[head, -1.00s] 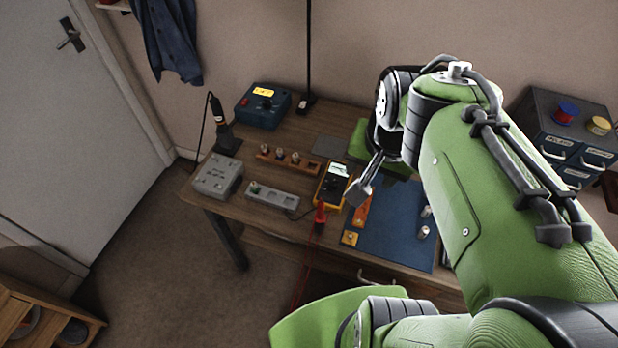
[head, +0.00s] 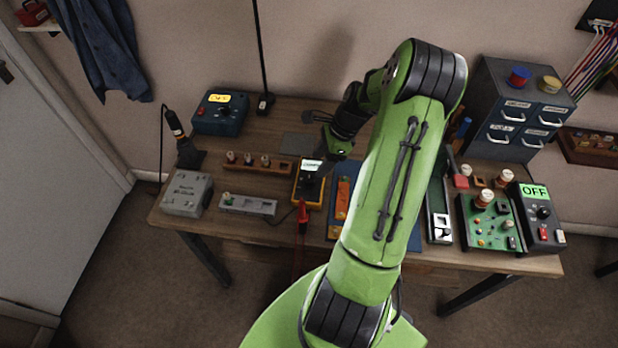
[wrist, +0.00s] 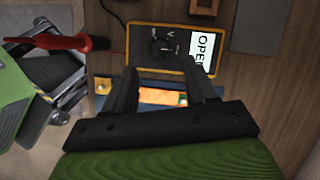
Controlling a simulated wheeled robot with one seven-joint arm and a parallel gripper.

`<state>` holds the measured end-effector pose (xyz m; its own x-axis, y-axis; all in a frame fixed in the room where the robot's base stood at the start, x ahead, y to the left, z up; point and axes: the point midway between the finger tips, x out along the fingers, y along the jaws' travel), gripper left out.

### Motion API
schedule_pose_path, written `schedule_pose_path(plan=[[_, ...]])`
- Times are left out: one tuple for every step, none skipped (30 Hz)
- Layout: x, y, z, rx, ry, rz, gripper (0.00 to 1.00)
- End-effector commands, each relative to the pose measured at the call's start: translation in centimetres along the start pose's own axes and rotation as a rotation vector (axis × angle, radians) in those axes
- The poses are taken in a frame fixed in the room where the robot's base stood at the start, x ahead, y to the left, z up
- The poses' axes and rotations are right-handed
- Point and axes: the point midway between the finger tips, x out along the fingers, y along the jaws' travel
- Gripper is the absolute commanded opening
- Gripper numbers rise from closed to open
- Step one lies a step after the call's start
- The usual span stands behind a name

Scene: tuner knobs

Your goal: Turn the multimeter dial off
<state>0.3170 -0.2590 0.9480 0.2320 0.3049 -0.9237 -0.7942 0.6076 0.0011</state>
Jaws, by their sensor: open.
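The multimeter (head: 309,188) is a yellow-edged black box on the wooden bench, left of my arm in the head view.
A red probe (head: 303,215) lies at the multimeter's front edge. An orange strip (head: 342,197) on a blue mat is to its right. A grey strip (head: 247,205) and a wooden peg rack (head: 258,166) are to its left. A control box (head: 541,217) reading "OFF" stands far right.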

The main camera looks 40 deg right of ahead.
Motion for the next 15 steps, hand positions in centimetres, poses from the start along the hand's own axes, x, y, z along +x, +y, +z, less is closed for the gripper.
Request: schedule_pose_path(plan=[[1.6,0.1,-0.1,0.001,-0.002,0.005,0.57],[2.4,0.1,-0.1,0.0,-0.002,0.005,0.57],[3.4,0.1,0.0,0.0,-0.002,0.005,0.57],[4.0,0.1,-0.1,0.0,-0.001,0.005,0.57],[4.7,0.1,-0.1,0.001,-0.001,0.005,0.57],[5.4,0.1,-0.1,0.0,0.0,0.004,0.57],[5.9,0.1,-0.1,0.0,-0.001,0.004,0.57],[6.4,0.1,0.0,0.0,-0.001,0.004,0.57],[6.8,0.1,0.0,-0.001,0.0,0.002,0.57],[7.1,0.1,0.0,-0.001,0.001,0.002,0.57],[7.3,0.1,0.0,-0.001,0.001,0.002,0.57],[7.5,0.1,-0.1,0.0,0.001,0.002,0.57],[7.5,0.1,-0.1,0.0,0.001,0.001,0.57],[7.6,0.0,-0.1,0.0,0.001,0.001,0.57],[7.6,0.0,0.0,0.0,0.002,0.0,0.57]])
